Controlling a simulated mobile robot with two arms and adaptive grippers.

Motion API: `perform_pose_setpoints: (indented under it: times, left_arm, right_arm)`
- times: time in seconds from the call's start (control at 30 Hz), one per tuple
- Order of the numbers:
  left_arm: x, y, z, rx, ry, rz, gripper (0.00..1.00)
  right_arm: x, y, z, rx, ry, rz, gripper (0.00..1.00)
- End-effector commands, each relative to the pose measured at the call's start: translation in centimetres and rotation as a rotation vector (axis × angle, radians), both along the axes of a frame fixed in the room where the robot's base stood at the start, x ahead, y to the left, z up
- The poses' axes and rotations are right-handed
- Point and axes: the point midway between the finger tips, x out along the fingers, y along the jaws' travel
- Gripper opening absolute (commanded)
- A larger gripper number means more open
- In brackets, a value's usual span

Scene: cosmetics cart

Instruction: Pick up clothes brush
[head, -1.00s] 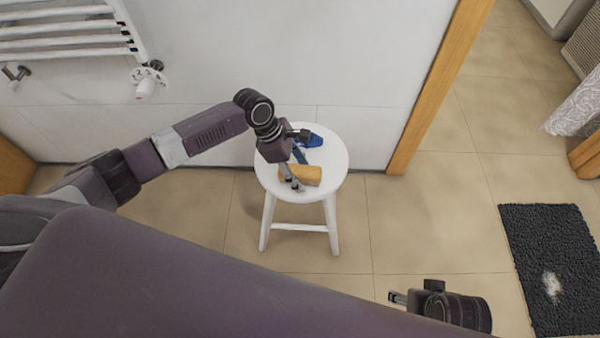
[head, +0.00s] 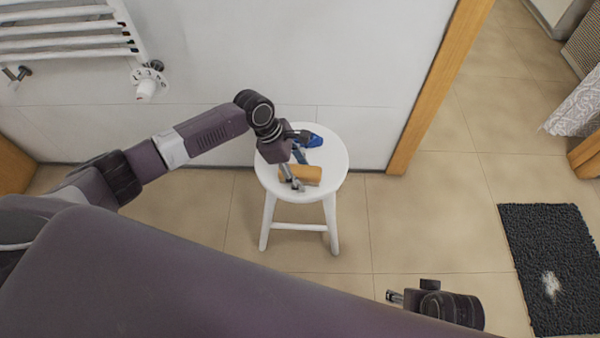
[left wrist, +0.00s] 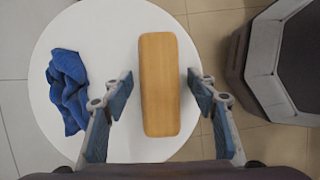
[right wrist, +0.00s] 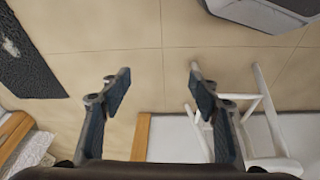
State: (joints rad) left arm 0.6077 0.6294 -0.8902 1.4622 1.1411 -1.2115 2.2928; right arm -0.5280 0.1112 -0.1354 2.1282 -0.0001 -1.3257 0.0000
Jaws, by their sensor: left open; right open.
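The clothes brush shows as a tan wooden block (head: 306,174) on the white round stool (head: 333,160). In the left wrist view the brush (left wrist: 159,84) lies lengthwise on the stool top (left wrist: 110,40), and its underside is hidden. My left gripper (head: 291,182) is over the stool. In the left wrist view its open fingers (left wrist: 158,85) stand on either side of the brush, with a gap on each side. My right gripper (head: 392,297) is low at the right, away from the stool. In the right wrist view its fingers (right wrist: 157,76) are open and empty over the floor.
A blue cloth (left wrist: 68,90) lies on the stool beside the brush; it also shows in the head view (head: 313,140). A wall with a towel radiator (head: 70,45) stands behind. A dark mat (head: 552,265) lies on the tiled floor at right. Floor right of the stool is clear.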

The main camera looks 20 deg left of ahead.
Motion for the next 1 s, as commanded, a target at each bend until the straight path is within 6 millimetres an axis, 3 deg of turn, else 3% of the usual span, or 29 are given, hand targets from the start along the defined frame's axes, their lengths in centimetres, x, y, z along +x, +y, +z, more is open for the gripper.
perform_pose_setpoints:
  times: [1.0]
  left_arm:
    - [0.0,0.0,-0.2,0.000,0.001,0.000,0.53]
  right_arm:
    - [0.1,0.0,-1.4,0.000,0.002,0.002,0.56]
